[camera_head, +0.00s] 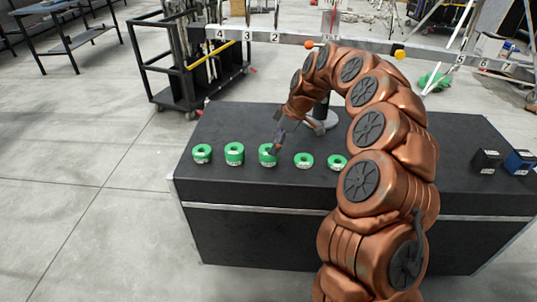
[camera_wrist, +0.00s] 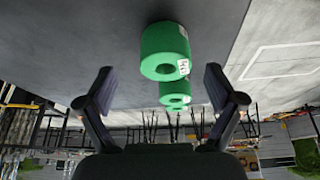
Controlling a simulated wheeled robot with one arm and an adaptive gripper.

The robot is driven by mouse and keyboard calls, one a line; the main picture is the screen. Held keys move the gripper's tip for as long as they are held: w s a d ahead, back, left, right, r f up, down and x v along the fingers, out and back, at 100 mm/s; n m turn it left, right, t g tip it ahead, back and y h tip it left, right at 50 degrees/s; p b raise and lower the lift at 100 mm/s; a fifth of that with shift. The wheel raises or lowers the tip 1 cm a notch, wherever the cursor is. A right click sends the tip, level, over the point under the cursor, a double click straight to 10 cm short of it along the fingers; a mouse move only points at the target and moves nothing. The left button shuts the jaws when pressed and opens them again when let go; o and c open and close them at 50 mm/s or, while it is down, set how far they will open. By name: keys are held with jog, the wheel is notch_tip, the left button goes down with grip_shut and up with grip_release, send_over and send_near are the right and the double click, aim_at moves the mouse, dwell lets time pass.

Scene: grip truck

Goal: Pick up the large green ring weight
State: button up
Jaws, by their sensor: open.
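Several green ring weights stand in a row on the black table (camera_head: 320,190). The second from the left (camera_head: 234,153) looks the tallest; the third (camera_head: 267,149) is also large, and the outer left one (camera_head: 202,154) and the two to the right (camera_head: 303,160) (camera_head: 337,162) look lower. My gripper (camera_head: 296,138) is above the row, close to the third ring and partly overlapping it in the head view. In the wrist view my gripper (camera_wrist: 160,90) is open and empty. A green ring (camera_wrist: 163,32) with a white label lies ahead between the fingers, with another ring (camera_wrist: 175,89) behind it.
A black box (camera_head: 486,160) and a blue-and-black box (camera_head: 519,162) stand at the table's right. A black cart (camera_head: 190,75) stands behind left. The table's front left is clear.

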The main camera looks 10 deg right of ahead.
aim_at(267, 160)
jog(key=shift+s+a+x, duration=0.15)
jog(key=shift+x, duration=1.2)
jog(key=shift+s+a+x, duration=0.1)
jog(key=shift+a+x, duration=0.05)
jog(key=shift+x, duration=1.2)
jog(key=shift+r, duration=0.15)
jog(key=shift+c, duration=0.3)
jog(key=c, duration=1.4)
jog(key=shift+r, duration=0.1)
jog(key=shift+c, duration=0.2)
